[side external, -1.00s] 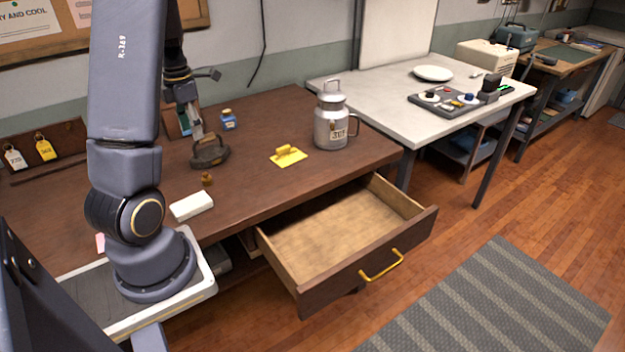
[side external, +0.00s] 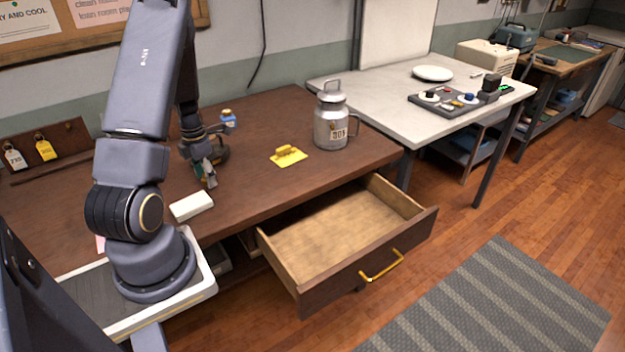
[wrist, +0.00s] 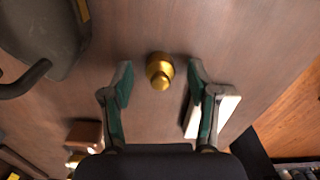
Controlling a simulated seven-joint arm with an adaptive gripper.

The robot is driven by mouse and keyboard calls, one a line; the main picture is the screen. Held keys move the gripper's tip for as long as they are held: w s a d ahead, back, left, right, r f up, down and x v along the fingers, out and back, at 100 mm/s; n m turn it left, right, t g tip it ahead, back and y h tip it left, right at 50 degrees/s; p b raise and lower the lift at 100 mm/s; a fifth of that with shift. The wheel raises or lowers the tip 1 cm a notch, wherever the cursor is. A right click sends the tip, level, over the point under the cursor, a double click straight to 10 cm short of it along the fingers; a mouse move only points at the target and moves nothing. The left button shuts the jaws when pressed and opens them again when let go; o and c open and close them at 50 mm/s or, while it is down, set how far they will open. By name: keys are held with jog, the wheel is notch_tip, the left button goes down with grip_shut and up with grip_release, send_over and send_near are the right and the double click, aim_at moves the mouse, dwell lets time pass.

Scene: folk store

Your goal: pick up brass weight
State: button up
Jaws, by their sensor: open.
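The brass weight (wrist: 160,72) is a small, round, golden knob-shaped piece standing on the brown wooden table. In the wrist view it lies between the tips of my open gripper (wrist: 160,80), with a gap on both sides. The green-lined fingers do not appear to touch it. In the side view my gripper (side external: 208,174) points down, low over the table, and hides the weight.
A flat iron (wrist: 45,30) stands close by, partly hidden in the side view (side external: 220,154). A white block (side external: 191,206) lies near the front edge. A blue bottle (side external: 228,120), yellow holder (side external: 288,157) and metal can (side external: 331,122) stand farther off. A drawer (side external: 345,235) hangs open.

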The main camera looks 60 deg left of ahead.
jog(key=shift+f, duration=0.1)
jog(key=shift+c, duration=0.2)
grip_shut()
dwell(0.5)
